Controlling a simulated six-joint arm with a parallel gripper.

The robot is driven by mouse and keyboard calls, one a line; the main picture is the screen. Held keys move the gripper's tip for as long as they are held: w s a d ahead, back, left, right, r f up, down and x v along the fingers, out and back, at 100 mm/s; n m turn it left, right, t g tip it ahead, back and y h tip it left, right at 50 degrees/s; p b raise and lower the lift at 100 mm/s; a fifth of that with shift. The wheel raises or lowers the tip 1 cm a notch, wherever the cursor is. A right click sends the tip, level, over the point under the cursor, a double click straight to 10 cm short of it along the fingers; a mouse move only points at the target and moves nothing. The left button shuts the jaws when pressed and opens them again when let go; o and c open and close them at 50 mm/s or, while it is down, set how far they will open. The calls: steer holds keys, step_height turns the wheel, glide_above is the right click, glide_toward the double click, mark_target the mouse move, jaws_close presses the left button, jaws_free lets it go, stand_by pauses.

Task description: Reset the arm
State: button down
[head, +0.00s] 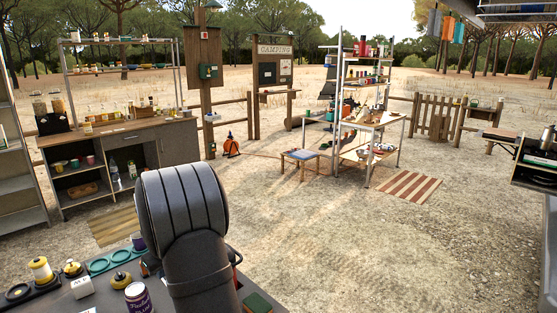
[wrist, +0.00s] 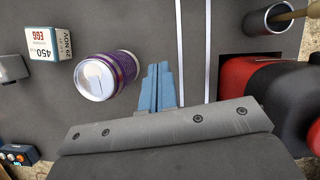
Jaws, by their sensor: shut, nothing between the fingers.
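My gripper (wrist: 160,86) shows in the wrist view with its two blue-grey fingers together and nothing between them. It is above a dark grey surface (wrist: 150,25), just right of a purple can (wrist: 107,75), and looks apart from it. In the head view my arm rises at the lower centre and hides part of the tailgate surface; the gripper itself is not visible there. The purple can also shows in the head view (head: 138,298), left of my arm.
In the wrist view, a small white box (wrist: 48,44) stands left of the can. A red and black object (wrist: 275,95) and a grey cup (wrist: 265,18) are at the right. In the head view, a yellow-bodied container (head: 41,270) and teal rings (head: 105,262) are at the left. Open gravel lies beyond.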

step_height(320, 180, up, 7)
steer(key=s+n, duration=0.2)
steer(key=n, duration=0.2)
steer(key=shift+d+h, duration=0.3)
steer(key=shift+r, duration=0.1)
